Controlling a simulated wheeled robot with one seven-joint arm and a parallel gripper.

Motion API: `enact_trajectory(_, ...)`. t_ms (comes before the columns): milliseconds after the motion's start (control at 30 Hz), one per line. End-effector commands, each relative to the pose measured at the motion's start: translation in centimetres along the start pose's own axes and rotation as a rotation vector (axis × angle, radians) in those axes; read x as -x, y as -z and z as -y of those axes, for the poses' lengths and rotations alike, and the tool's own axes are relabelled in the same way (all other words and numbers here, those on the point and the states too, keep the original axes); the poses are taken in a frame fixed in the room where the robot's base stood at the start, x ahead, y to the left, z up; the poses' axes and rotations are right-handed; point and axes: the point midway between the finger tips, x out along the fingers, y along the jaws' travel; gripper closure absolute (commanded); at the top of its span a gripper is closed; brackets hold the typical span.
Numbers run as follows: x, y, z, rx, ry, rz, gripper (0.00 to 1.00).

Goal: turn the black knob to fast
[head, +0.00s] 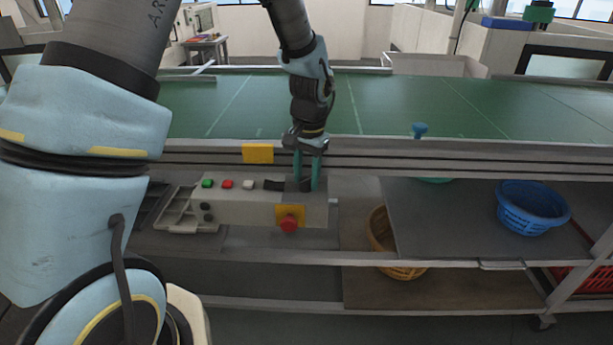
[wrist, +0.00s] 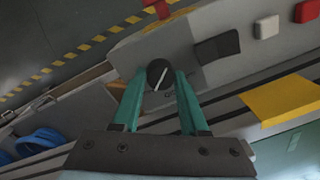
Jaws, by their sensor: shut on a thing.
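The black knob (wrist: 156,70) is small and round, with a white pointer line that slants in the wrist view. It sits on the grey control box (head: 240,211) at the front of the conveyor. My gripper (head: 306,186) points down onto the box's right end, and its teal fingers are shut on the knob, one on each side. The wrist view shows my gripper (wrist: 158,78) around it from near. In the head view the fingers mostly hide the knob. No speed marking, such as fast, is readable in either view.
On the box are green (head: 207,184), red (head: 227,184) and white (head: 248,185) buttons, plus a red emergency button (head: 289,224) on the front. A yellow plate (head: 258,153) is on the conveyor rail just behind. A blue basket (head: 532,207) stands on the shelf at right.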

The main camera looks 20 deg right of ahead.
Motion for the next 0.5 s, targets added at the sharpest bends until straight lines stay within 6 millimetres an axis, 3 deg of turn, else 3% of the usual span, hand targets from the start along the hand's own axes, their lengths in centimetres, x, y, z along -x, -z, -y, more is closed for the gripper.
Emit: enact_trajectory(500, 0.02, -0.05, 0.01, -0.205, 0.000, -0.010, 1.00)
